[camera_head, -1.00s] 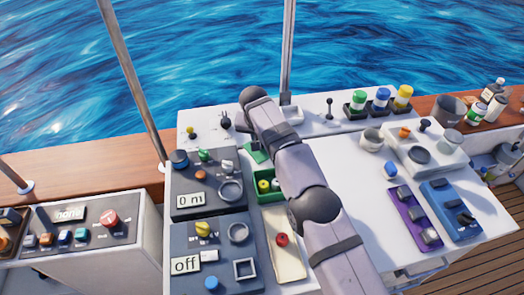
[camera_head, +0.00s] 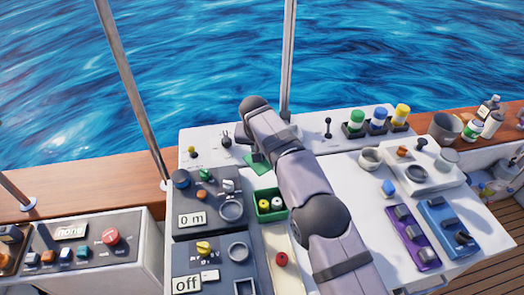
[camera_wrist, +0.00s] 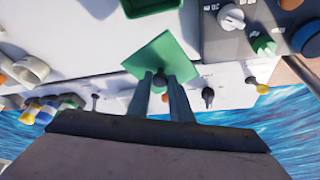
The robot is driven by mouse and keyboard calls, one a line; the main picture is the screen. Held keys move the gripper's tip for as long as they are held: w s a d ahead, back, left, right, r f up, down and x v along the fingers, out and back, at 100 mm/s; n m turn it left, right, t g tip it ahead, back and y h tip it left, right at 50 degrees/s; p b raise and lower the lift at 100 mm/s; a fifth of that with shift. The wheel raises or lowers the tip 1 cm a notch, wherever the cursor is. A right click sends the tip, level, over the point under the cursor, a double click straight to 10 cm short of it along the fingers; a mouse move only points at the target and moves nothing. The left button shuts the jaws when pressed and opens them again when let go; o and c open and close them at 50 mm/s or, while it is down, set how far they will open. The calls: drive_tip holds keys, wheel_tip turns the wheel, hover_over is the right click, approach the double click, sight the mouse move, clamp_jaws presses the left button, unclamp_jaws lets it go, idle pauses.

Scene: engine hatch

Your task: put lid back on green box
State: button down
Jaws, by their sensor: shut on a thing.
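The green box (camera_head: 259,211) is open on the white console, with a yellow and a white item inside. Part of it shows at the top of the wrist view (camera_wrist: 150,5). The flat square green lid (camera_wrist: 150,58) is held by its dark knob between the fingers of my gripper (camera_wrist: 160,82). In the head view the lid (camera_head: 257,166) is behind the box, nearer the sea, and the arm hides my gripper. The lid appears apart from the box, with a gap between them in the wrist view. Its exact height above the console is hard to tell.
Left of the box is a dark panel (camera_head: 209,205) with knobs and a "0 m" display. A cream tray (camera_head: 281,240) with a red knob lies in front. Green, blue and yellow capped jars (camera_head: 377,120) stand back right.

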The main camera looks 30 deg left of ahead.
drive_tip(key=shift+s+d+r, duration=0.4)
drive_tip(key=shift+s+d, duration=0.1)
drive_tip(key=shift+s, duration=0.05)
drive_tip(key=s+d+n+p, duration=0.1)
drive_tip(key=s+d, duration=0.6)
drive_tip(key=shift+d+r, duration=0.15)
drive_tip(key=shift+d, duration=0.05)
drive_tip(key=shift+f, duration=0.2)
wheel_tip(320, 180, down, 6)
drive_tip(key=b, duration=0.4)
idle(0.3)
drive_tip(key=shift+f+b, duration=0.2)
drive_tip(key=shift+b, duration=0.4)
idle(2.3)
